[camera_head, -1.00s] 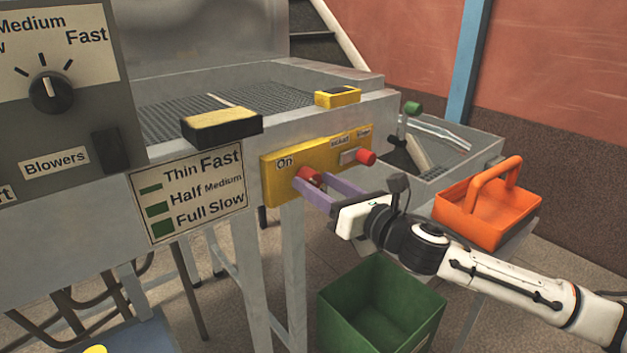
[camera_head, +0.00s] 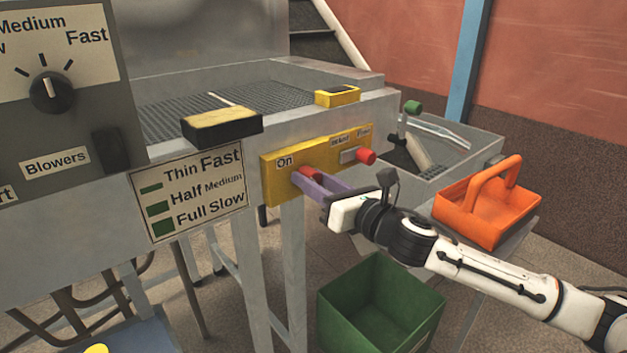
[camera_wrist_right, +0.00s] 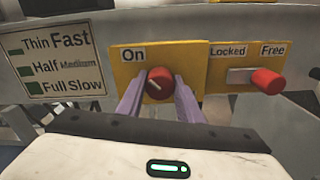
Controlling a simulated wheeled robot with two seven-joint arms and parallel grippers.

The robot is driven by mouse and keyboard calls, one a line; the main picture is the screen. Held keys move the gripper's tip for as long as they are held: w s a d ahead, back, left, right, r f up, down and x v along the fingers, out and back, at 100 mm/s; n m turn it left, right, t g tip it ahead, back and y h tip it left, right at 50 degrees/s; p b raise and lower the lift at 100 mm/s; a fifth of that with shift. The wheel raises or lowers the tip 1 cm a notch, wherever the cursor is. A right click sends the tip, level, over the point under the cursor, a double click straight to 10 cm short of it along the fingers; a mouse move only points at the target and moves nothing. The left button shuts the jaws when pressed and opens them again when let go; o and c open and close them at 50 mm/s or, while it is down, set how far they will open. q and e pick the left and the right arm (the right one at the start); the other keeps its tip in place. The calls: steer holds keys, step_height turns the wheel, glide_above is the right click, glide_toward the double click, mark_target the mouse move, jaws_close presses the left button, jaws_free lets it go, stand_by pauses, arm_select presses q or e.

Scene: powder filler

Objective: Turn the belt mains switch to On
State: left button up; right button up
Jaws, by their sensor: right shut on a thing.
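The belt mains switch is a red round knob (camera_wrist_right: 159,83) on a yellow panel (camera_wrist_right: 184,54), below and right of a label reading "On". A pale line on the knob slants from upper left to lower right. My right gripper (camera_wrist_right: 160,92) is shut on this knob, one purple finger on each side. In the head view, the gripper (camera_head: 308,182) reaches the knob (camera_head: 311,173) from the right, and its fingers partly hide it. My left gripper is not in view.
A second red knob (camera_head: 366,156) on a lever by the "Locked" and "Free" labels sits right of the switch. A green bin (camera_head: 385,310) stands below my right arm. An orange tray (camera_head: 487,215) is at the right. A speed dial (camera_head: 51,91) is at the left.

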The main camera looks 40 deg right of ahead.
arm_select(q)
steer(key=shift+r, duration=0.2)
arm_select(e)
steer(key=shift+r+m+p, duration=0.1)
steer(key=shift+m+p, duration=0.4)
steer(key=shift+m, duration=0.3)
steer(key=shift+m+p, duration=0.5)
steer(key=shift+m, duration=0.3)
steer(key=m+p, duration=0.1)
steer(key=m, duration=0.1)
steer(key=shift+m, duration=0.4)
steer(key=shift+m+p, duration=0.75)
steer(key=shift+m, duration=0.05)
steer(key=shift+m+p, duration=0.5)
steer(key=shift+m, duration=0.5)
steer(key=m+p, duration=0.2)
steer(key=m, duration=0.2)
steer(key=shift+p, duration=0.3)
arm_select(q)
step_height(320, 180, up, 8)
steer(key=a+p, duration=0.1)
steer(key=p, duration=0.1)
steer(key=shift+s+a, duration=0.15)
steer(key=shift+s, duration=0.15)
arm_select(e)
steer(key=shift+d+m, duration=0.1)
steer(key=shift+m, duration=2)
